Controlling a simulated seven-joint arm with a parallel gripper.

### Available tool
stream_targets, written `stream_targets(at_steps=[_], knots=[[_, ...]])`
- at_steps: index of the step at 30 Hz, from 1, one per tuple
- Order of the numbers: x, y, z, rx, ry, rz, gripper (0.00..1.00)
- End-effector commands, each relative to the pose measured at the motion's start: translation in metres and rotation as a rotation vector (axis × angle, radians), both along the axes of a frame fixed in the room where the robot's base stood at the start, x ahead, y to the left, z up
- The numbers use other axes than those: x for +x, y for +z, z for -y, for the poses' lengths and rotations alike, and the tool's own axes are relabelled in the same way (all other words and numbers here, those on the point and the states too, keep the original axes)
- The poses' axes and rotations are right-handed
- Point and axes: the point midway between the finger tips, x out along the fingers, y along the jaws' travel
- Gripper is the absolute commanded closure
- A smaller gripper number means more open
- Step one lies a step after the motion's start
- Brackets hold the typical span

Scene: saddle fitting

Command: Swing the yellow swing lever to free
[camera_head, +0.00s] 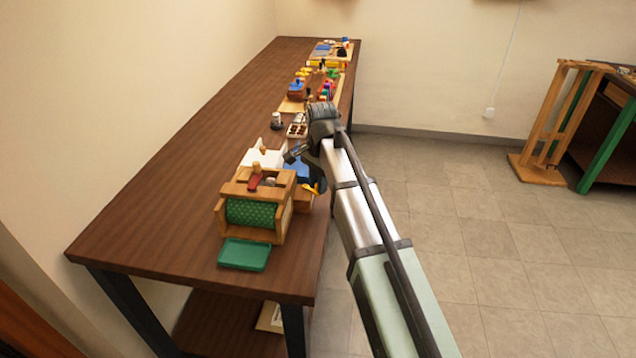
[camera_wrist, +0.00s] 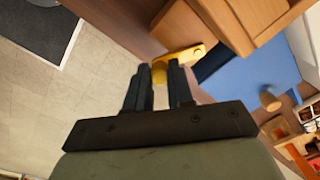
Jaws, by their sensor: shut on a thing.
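The yellow swing lever (camera_wrist: 178,62) is a short flat bar in the wrist view, on the side of a wooden block, with a hole near one end. My gripper (camera_wrist: 164,80) has its two dark fingers at the lever's end. The fingers stand a little apart with the lever's lower end between them. In the head view the lever (camera_head: 312,187) shows as a small yellow spot beside the wooden fixture, and my gripper (camera_head: 296,154) reaches over the blue part there, its fingertips hard to make out.
A wooden frame with a green roller (camera_head: 252,213) stands close by, with a green tray (camera_head: 244,254) in front. A blue plate (camera_wrist: 255,88) with a wooden peg lies beside the lever. Several small objects stand farther along the table (camera_head: 170,190). Open floor lies to the right.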

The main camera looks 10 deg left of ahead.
Motion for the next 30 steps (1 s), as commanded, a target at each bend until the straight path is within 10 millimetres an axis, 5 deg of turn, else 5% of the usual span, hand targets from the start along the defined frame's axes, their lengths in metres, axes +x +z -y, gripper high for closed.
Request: stream_targets(at_steps=[10, 11, 18, 30], knots=[[0.0011, 0.0001, 0.0007, -0.002, 0.001, 0.002, 1.00], [0.0011, 0.0001, 0.0007, -0.001, 0.001, 0.003, 0.75], [0.0007, 0.0001, 0.0003, -0.001, 0.001, 0.002, 0.53], [0.0007, 0.0088, 0.0003, -0.001, 0.001, 0.001, 0.53]])
